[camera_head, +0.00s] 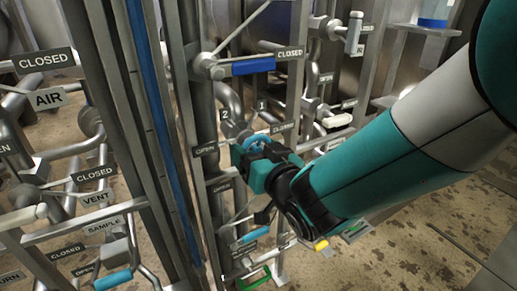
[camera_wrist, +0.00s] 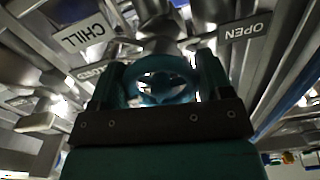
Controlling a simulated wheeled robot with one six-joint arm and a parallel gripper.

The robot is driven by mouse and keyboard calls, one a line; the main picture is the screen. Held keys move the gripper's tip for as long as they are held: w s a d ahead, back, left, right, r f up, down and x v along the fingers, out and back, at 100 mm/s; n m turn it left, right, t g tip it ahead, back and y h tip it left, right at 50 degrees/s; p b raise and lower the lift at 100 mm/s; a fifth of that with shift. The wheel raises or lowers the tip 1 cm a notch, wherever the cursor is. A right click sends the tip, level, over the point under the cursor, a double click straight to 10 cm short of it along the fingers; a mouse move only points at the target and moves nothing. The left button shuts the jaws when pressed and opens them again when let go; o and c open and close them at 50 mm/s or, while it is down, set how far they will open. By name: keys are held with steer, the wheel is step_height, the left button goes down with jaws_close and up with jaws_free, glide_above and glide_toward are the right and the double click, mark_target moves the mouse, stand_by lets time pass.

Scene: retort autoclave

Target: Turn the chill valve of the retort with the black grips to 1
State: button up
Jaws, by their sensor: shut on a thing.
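My gripper (camera_head: 262,162) is at the pipework in the middle of the head view, shut on a blue-teal valve handle (camera_head: 255,143). In the wrist view the handle's ring (camera_wrist: 160,78) lies between the two fingers of my gripper (camera_wrist: 162,75). A CHILL label (camera_wrist: 84,34) is at the upper left of the wrist view. Number plates 2 (camera_head: 224,114) and 1 (camera_head: 262,105) stand just above the handle in the head view. My gripper hides part of the handle, and its exact pointing is unclear. I cannot make out the retort's black grips.
A blue lever (camera_head: 253,65) sits above, near a CLOSED plate. A steel upright with a blue strip (camera_head: 155,110) runs left of my gripper. AIR (camera_head: 49,98), VENT and SAMPLE labels are on pipes at the left. A green handle (camera_head: 254,281) is below. Open floor (camera_head: 400,240) lies at the right.

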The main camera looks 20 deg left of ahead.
steer(key=n+p, duration=0.1)
steer(key=n, duration=0.2)
steer(key=n+p, duration=0.1)
steer(key=n, duration=0.2)
steer(key=shift+w+r, duration=0.15)
steer(key=n+p, duration=0.2)
steer(key=n, duration=0.2)
steer(key=shift+d, duration=0.1)
steer(key=shift+n, duration=0.4)
steer(key=o, duration=0.9)
steer(key=shift+b+v, duration=8.55)
steer(key=shift+v, duration=0.2)
